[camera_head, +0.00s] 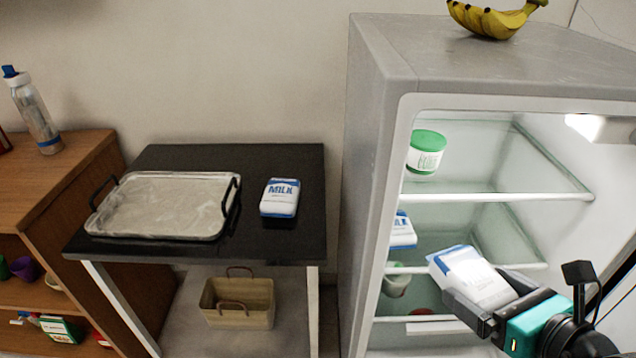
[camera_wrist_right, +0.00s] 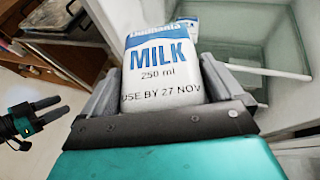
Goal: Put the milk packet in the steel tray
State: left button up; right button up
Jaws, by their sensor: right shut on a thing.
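My right gripper (camera_head: 474,296) is shut on a white and blue milk packet (camera_head: 468,270), held in front of the open fridge's lower shelves. In the right wrist view the packet (camera_wrist_right: 163,62) sits between both fingers, its MILK label facing the camera. The steel tray (camera_head: 163,236), empty with black handles, lies on the black table. Another milk packet (camera_head: 281,197) lies on the table right of the tray. A third, partly hidden milk packet (camera_head: 402,231) is in the fridge. My left gripper (camera_wrist_right: 62,107) shows open and empty at the left of the wrist view.
The fridge (camera_head: 374,150) has glass shelves and a green-lidded tub (camera_head: 426,154). Bananas (camera_head: 494,20) lie on top. A basket (camera_head: 237,303) sits below the table (camera_head: 290,160). A wooden shelf unit (camera_head: 75,165) with a bottle (camera_head: 36,115) stands at left.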

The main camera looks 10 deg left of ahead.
aim_at(168, 204)
jog(key=k+j, duration=0.1)
jog(key=j, duration=0.25)
jog(key=k+j, duration=0.1)
jog(key=j, duration=2.6)
jog(key=i+j, duration=0.15)
jog(key=j, duration=0.2)
jog(key=i+j, duration=0.2)
jog(key=j, duration=0.2)
